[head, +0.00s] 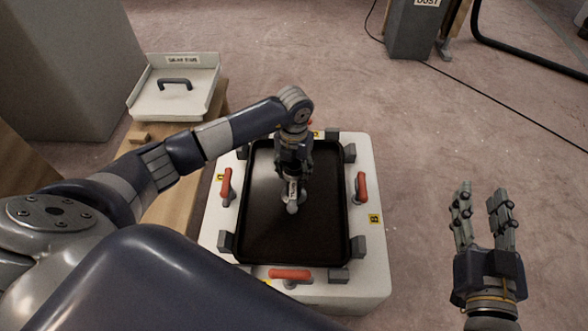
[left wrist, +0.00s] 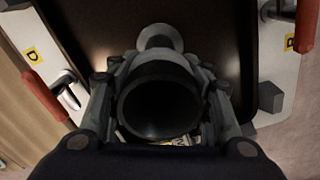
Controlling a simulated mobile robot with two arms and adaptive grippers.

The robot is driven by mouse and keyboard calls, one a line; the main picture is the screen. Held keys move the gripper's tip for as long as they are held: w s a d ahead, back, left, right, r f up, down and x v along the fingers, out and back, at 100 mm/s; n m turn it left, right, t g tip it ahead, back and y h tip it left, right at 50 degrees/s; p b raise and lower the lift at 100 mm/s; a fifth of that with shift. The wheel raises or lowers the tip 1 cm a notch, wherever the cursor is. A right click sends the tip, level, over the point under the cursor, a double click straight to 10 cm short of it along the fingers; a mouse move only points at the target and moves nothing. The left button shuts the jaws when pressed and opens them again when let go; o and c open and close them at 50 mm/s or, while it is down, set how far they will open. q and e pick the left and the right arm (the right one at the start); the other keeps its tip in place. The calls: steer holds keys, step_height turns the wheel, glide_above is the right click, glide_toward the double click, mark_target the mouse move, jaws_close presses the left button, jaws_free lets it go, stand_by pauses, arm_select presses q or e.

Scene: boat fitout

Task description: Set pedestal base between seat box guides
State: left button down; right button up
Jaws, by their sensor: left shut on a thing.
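The seat box (head: 378,285) is white, with grey guide blocks (head: 357,246) around its top. A black rimmed rectangular panel (head: 265,235), seemingly the pedestal base, lies within the ring of guides; I cannot tell whether it rests fully on the box. My left gripper (head: 292,185) points down over the panel's middle. In the left wrist view its fingers are shut around a dark round tube (left wrist: 158,108), with a grey rounded piece (left wrist: 160,38) just beyond it. The gripper hides how the tube joins the panel. My right gripper (head: 482,215) is open and empty, right of the box.
Red-handled clamps (head: 361,188) stand around the box rim, one also beside the panel in the left wrist view (left wrist: 45,97). A white tray (head: 150,105) with a dark handle sits on a wooden bench at left. A grey bin (head: 412,30) and cable lie behind.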

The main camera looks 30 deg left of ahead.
arm_select(q)
steer(key=shift+w, duration=0.1)
arm_select(e)
steer(key=shift+a+r, duration=0.1)
steer(key=shift+r, duration=0.35)
steer(key=shift+r+t+y, duration=0.2)
steer(key=shift+t+y, duration=0.1)
arm_select(q)
steer(key=c, duration=0.7)
jaws_free()
steer(key=shift+c, duration=0.2)
steer(key=shift+f, duration=0.1)
steer(key=shift+s+f, duration=0.15)
steer(key=shift+s, duration=0.05)
step_height(320, 180, up, 12)
steer(key=shift+w, duration=0.1)
